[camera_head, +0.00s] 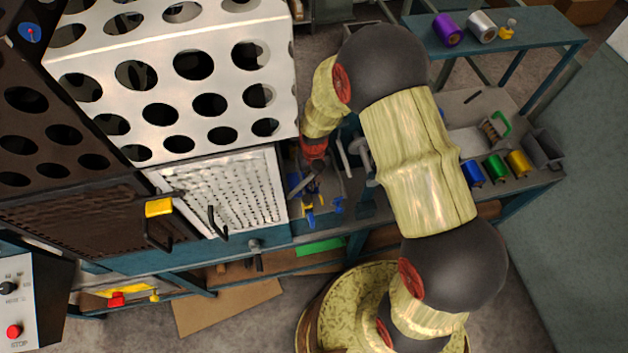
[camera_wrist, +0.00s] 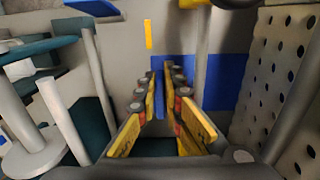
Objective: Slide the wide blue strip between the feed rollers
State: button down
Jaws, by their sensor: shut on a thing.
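My gripper (camera_wrist: 168,78) has yellow fingers and is shut on a blue strip (camera_wrist: 158,92), whose blue face shows between the fingers. A wider blue area (camera_wrist: 226,80) shows just right of the fingers; I cannot tell whether it is part of the same strip. In the head view my gripper (camera_head: 310,202) hangs low over the bench, right of the white perforated panel, with its fingertips small and partly hidden. Pale upright cylinders (camera_wrist: 42,115) stand left of the fingers in the wrist view; I cannot tell whether they are the feed rollers. No gap between rollers is clear.
A white perforated housing (camera_head: 210,100) stands close on the left of my gripper. Blue, green (camera_head: 496,167) and yellow spools sit at the bench's right end. A purple spool (camera_head: 447,30) and a silver spool lie on the rear table (camera_head: 545,42).

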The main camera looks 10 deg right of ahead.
jog(key=c, duration=1.8)
grip_release()
jog(key=shift+c, duration=0.2)
